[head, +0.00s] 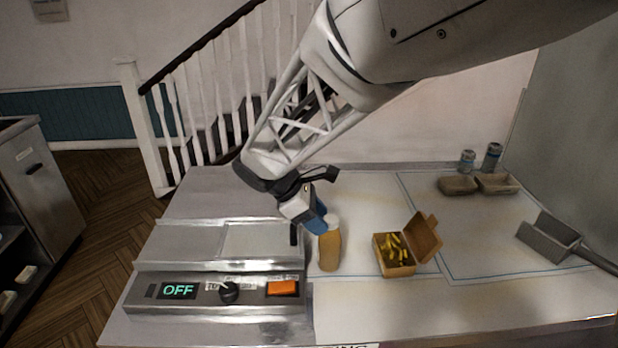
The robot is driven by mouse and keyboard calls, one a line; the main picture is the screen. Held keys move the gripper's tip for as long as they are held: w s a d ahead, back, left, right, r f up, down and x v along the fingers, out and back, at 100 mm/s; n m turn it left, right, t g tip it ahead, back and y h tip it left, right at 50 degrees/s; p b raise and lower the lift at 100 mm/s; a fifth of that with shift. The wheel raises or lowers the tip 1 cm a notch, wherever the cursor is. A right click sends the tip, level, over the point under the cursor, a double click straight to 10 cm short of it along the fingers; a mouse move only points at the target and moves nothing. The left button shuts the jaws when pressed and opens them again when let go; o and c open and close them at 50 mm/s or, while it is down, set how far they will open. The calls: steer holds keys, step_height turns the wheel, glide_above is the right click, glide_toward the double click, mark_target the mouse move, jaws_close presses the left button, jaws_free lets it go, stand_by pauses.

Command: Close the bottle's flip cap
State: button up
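The bottle (329,252) stands upright on the worktop, just right of the fryer unit. Its body is tan-orange. A pale part (332,222) shows at its top, and I cannot tell whether the flip cap there is open or shut. My gripper (318,222) comes down from the upper left, with its blue-sided end right at the bottle's top. It partly hides the bottle's upper left side. I cannot make out the fingertips or whether they touch the cap.
The fryer unit (215,293) has a display reading OFF, a black knob and an orange switch. An open carton of fries (396,270) stands right of the bottle. Two trays (458,186), two shakers (467,161) and a metal scoop (547,238) lie farther right. The front right worktop is clear.

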steer(key=shift+o, duration=1)
steer(key=shift+r, duration=0.1)
steer(key=v, duration=0.7)
steer(key=shift+a+r, duration=0.25)
steer(key=shift+c, duration=0.3)
steer(key=d+r+y, duration=0.2)
steer(key=y, duration=0.1)
